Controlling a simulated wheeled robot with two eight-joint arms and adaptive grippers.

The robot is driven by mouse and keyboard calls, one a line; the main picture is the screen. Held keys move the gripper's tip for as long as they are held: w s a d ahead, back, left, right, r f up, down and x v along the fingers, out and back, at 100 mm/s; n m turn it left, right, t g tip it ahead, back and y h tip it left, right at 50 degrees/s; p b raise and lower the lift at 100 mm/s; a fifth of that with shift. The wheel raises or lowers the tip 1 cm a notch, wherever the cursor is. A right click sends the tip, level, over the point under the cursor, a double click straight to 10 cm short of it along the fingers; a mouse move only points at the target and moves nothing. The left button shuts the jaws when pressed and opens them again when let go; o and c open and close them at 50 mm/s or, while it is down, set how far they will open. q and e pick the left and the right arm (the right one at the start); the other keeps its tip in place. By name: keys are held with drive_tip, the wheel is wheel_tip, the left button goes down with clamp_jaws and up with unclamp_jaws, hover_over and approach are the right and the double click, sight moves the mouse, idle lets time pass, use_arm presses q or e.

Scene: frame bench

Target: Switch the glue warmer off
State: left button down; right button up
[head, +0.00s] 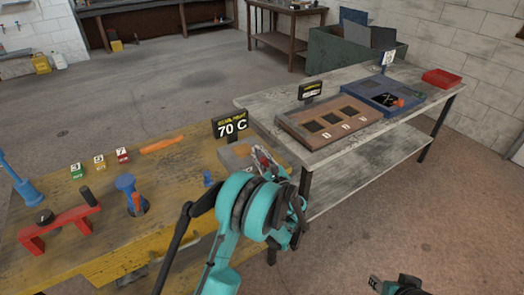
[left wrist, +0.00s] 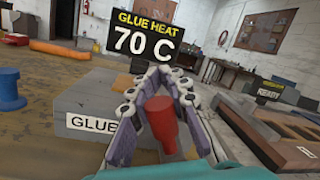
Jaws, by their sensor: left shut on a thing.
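The glue warmer (head: 236,157) is a grey box on the near wooden bench; in the left wrist view it carries a "GLUE" label (left wrist: 92,123). A black sign (head: 231,127) behind it reads "GLUE HEAT 70 C" in the left wrist view (left wrist: 145,38). My left gripper (head: 263,160) is at the right end of the warmer. In the left wrist view its fingers (left wrist: 161,80) are shut around a red knob-like handle (left wrist: 161,122). The handle's base is mostly hidden by the fingers. My right gripper (head: 377,285) shows only partly at the bottom edge, away from the bench.
A blue peg (head: 208,179), an orange strip (head: 162,144), small numbered blocks (head: 99,161) and a red frame (head: 58,229) are on the bench. The grey side table holds a wooden tray (head: 294,125), a blue tray (head: 374,97) and a red bin (head: 441,78). The floor at right is clear.

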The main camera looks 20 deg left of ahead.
use_arm(q)
drive_tip(key=shift+s+a+f+n+y, duration=0.15)
drive_tip(key=shift+s+a+f+n, duration=0.1)
drive_tip(key=shift+n, duration=0.45)
drive_tip(key=shift+s+a+f+n+y, duration=0.15)
drive_tip(key=shift+s+n, duration=0.1)
drive_tip(key=shift+n, duration=0.45)
drive_tip(key=c, duration=1.5)
unclamp_jaws()
drive_tip(key=shift+o, duration=0.2)
wheel_tip(320, 180, up, 10)
